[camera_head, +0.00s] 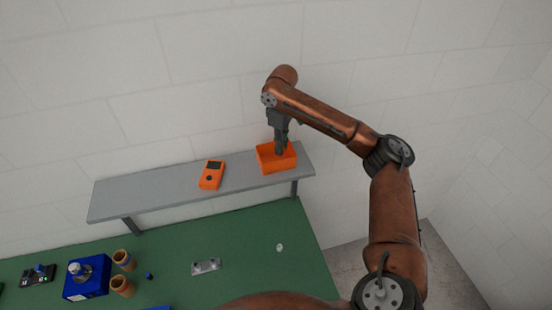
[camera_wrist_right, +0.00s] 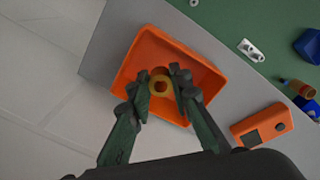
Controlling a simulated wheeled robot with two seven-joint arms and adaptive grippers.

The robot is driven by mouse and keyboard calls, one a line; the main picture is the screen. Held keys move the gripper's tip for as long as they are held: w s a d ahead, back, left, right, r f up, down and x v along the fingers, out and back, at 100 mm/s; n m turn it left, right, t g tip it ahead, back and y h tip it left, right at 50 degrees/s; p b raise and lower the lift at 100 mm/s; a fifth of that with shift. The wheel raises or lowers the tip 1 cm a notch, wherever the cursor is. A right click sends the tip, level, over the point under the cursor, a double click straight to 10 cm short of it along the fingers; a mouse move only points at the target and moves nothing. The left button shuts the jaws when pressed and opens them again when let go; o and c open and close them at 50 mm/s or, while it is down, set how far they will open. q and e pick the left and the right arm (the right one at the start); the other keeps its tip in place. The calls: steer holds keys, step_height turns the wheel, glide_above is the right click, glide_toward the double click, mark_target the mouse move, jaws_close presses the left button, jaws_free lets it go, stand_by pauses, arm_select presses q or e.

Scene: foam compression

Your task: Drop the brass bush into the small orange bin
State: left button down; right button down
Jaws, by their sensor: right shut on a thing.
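The small orange bin (camera_head: 268,165) stands on the grey shelf at its right end. In the right wrist view the bin (camera_wrist_right: 203,78) is seen from above, with its open inside facing the camera. My right gripper (camera_head: 280,151) reaches down into or just over the bin. I cannot tell whether the bush touches the bin floor. My left gripper is not in view.
The grey shelf (camera_head: 150,193) also carries an orange handheld meter (camera_head: 212,175), left of the bin. Below is a green bench (camera_head: 240,225) with a metal plate (camera_head: 206,266), a blue box (camera_head: 88,277) and two brown cylinders (camera_head: 122,260). A white wall is behind.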

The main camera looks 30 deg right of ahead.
steer(key=shift+s+r, duration=0.1)
steer(key=shift+s, duration=0.15)
steer(key=c, duration=1.9)
jaws_free()
steer(key=shift+w, duration=0.35)
steer(key=shift+c, duration=0.2)
steer(key=shift+o, duration=1.3)
steer(key=shift+s, duration=0.25)
steer(key=shift+w+r, duration=0.15)
steer(key=shift+r, duration=0.05)
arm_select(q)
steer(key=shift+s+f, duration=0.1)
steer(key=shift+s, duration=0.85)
arm_select(e)
step_height(320, 180, up, 12)
steer(key=shift+s+f, duration=0.2)
